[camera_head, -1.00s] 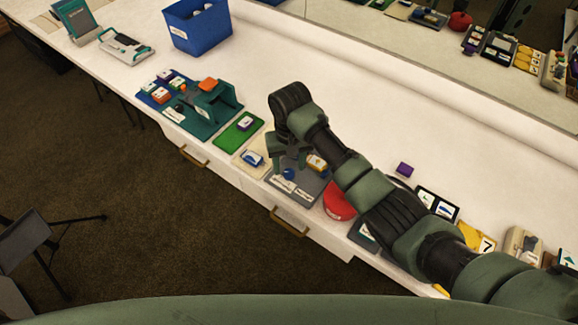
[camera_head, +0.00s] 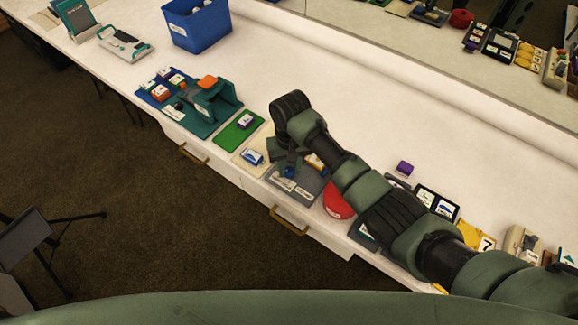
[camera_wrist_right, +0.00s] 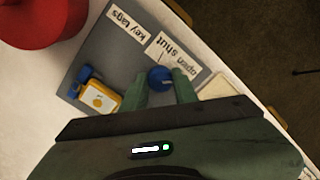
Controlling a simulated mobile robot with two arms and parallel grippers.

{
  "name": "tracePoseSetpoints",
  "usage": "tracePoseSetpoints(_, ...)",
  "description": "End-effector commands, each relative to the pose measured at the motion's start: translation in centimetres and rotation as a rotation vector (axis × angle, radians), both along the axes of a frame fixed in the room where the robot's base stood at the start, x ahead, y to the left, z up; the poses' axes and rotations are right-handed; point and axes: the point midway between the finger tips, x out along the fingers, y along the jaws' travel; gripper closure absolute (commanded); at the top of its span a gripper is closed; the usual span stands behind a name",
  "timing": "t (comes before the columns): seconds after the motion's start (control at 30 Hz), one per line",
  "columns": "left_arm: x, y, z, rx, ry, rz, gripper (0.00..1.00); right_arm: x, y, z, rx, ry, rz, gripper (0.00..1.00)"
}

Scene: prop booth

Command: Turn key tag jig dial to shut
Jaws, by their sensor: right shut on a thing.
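The key tag jig is a grey board (camera_head: 316,191) near the table's front edge, and it also shows in the right wrist view (camera_wrist_right: 100,60). Its blue round dial (camera_wrist_right: 159,75) sits beside the "open" and "shut" label; I cannot tell which word it points to. A yellow tag piece (camera_wrist_right: 100,96) and a blue piece (camera_wrist_right: 84,75) are on the board's other side. My right gripper (camera_head: 289,168) reaches down over the jig, its green fingers on both sides of the dial, shut on it. In the head view the arm hides part of the board. My left gripper is not in view.
A red round object (camera_head: 338,204) stands close beside the jig. On its other side are a cream mat with a blue-and-white piece (camera_head: 252,157) and a green tray (camera_head: 232,136). A drawer handle (camera_head: 290,222) is below the edge.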

Motion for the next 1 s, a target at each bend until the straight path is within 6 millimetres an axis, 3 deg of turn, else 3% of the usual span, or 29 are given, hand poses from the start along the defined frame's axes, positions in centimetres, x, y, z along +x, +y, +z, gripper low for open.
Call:
tracePoseSetpoints(0.37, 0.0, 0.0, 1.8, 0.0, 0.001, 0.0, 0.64, 0.1, 0.0, 0.3, -0.001, -0.001, 0.208, 1.0)
tracePoseSetpoints(1.0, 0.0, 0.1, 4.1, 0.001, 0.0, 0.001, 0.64, 0.2, 0.1, 0.3, 0.0, -0.003, 0.815, 1.0)
